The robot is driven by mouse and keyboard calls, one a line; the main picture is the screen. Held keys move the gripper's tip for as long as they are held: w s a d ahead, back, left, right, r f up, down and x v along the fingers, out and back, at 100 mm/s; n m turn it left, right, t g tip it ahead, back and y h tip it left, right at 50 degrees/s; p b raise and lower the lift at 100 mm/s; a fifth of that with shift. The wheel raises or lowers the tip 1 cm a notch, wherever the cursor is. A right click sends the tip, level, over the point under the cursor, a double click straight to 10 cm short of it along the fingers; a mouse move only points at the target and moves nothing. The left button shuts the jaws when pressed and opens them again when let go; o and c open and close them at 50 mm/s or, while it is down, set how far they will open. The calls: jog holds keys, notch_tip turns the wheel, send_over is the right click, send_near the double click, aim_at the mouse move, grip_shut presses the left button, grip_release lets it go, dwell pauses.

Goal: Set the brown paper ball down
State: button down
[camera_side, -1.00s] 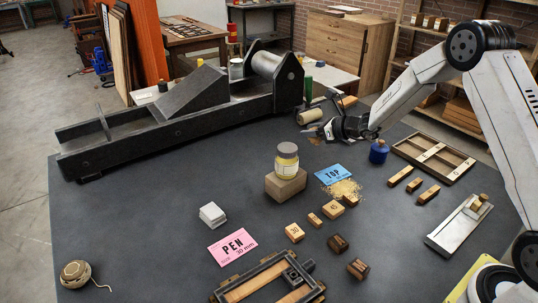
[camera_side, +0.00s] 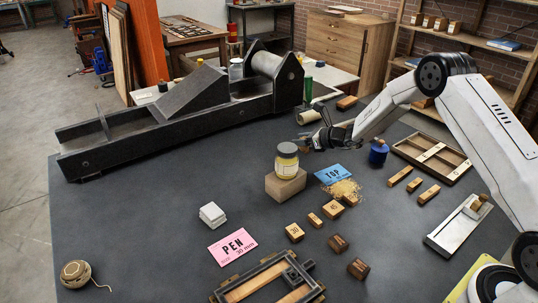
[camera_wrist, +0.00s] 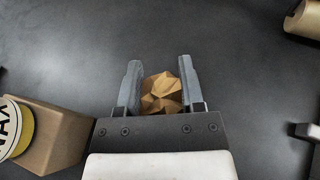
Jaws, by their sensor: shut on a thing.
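The brown paper ball (camera_wrist: 162,94) is crumpled and faceted, and sits between the two grey fingers of my gripper (camera_wrist: 160,88) in the wrist view. My gripper is shut on it. In the side view my gripper (camera_side: 304,142) is low over the dark table (camera_side: 150,215), behind and a little right of the wax jar. The ball is small and mostly hidden there. I cannot tell whether it touches the table.
The yellow wax jar (camera_side: 287,160) stands on a brown block (camera_side: 285,187) close by; both show at left in the wrist view. A brown paper roll (camera_wrist: 303,18) lies at its upper right. A blue bottle (camera_side: 378,153) stands right. Bare table surrounds the ball.

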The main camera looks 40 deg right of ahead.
aim_at(301, 147)
jog(key=shift+f, duration=1.5)
jog(key=shift+c, duration=1)
grip_release()
jog(key=shift+s+r, duration=0.1)
jog(key=shift+v, duration=5.9)
